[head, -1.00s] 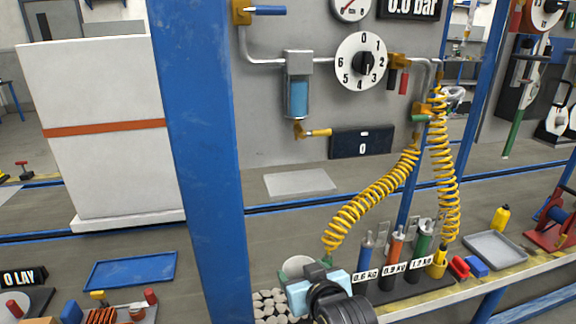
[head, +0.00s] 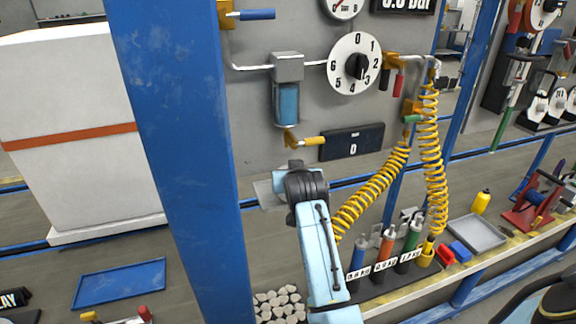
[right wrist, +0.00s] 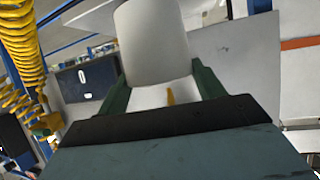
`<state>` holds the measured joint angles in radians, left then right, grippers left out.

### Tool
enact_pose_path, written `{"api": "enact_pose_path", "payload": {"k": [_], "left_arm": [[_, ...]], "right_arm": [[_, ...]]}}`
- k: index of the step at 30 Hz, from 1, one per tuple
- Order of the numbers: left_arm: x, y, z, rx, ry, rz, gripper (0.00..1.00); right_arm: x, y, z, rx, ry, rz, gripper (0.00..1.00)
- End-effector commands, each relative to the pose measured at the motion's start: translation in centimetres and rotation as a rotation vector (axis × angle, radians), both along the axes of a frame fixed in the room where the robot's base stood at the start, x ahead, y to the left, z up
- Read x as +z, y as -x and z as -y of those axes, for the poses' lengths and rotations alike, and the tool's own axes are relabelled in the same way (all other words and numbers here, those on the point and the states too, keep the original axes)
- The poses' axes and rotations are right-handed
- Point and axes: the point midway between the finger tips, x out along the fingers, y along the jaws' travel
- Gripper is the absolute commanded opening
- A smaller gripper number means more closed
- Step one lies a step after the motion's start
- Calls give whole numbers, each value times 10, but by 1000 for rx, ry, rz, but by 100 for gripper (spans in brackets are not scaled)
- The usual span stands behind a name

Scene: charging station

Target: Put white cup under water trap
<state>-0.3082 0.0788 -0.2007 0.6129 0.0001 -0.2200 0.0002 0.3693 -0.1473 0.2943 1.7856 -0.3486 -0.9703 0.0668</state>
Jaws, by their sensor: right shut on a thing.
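The white cup (right wrist: 152,42) is between the two green fingers of my right gripper (right wrist: 164,84), which is shut on it. In the head view my right arm reaches up from the bottom, and its wrist hides the cup and the fingers. The water trap (head: 288,102) is a blue cylinder under a grey block on the wall panel, with a yellow drain valve (head: 305,141) below it. My right wrist is below this valve in the picture. My left gripper is out of view.
Yellow coiled hoses (head: 376,186) hang close to the right of my arm. Labelled cylinders (head: 385,248) stand below them. A blue post (head: 180,150) stands on the left. White pebbles (head: 280,303) lie at the bottom. A grey tray (head: 476,233) is at right.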

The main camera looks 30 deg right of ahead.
Motion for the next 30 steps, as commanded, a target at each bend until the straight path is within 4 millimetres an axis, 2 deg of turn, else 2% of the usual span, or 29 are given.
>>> {"api": "enact_pose_path", "payload": {"k": [3,11,18,22,30], "left_arm": [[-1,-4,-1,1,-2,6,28],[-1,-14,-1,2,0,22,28],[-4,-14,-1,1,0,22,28],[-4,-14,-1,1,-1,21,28],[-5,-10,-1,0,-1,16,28]], "right_arm": [[1,-21,10,-1,1,1,33],[1,-39,18,0,1,2,33],[1,-69,32,0,0,1,33],[-14,-67,31,1,-1,-1,33],[-15,-67,31,1,0,1,33]]}}
